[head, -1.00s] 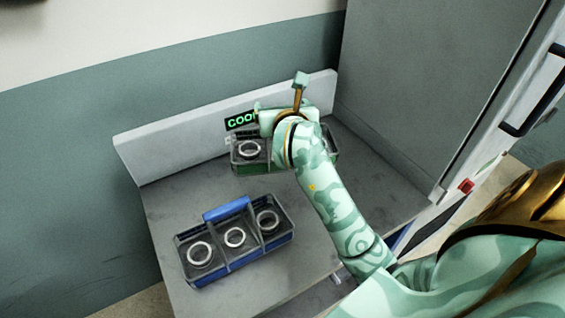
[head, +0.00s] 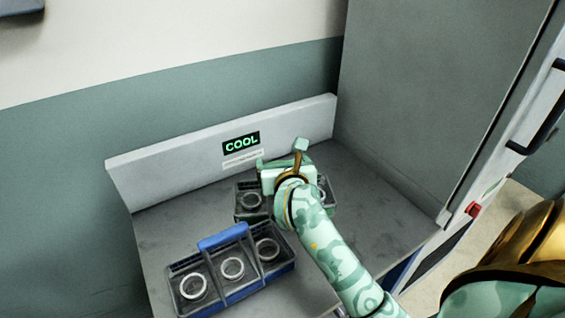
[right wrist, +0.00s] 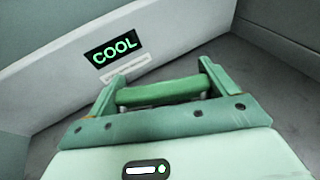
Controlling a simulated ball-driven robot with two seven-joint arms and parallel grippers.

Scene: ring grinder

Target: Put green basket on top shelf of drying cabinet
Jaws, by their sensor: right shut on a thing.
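The green basket (head: 250,203) is a dark wire-sided carrier with light rings in it, on or just above the grey bench near its back panel. My right gripper (head: 288,178) is over its middle and hides much of it. In the right wrist view the green handle bar (right wrist: 162,91) lies between the fingers of my right gripper (right wrist: 160,88), which is shut on it. I cannot tell whether the basket touches the bench. The drying cabinet (head: 420,90) is probably the tall grey unit at the right; its shelves are not seen. My left gripper is out of view.
A blue-handled basket (head: 232,282) with 3 rings stands at the front left of the bench (head: 160,225). A COOL display (head: 241,143) is on the back panel. A black handle (head: 540,125) and red button (head: 474,209) are at the right. Bench right of the green basket is clear.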

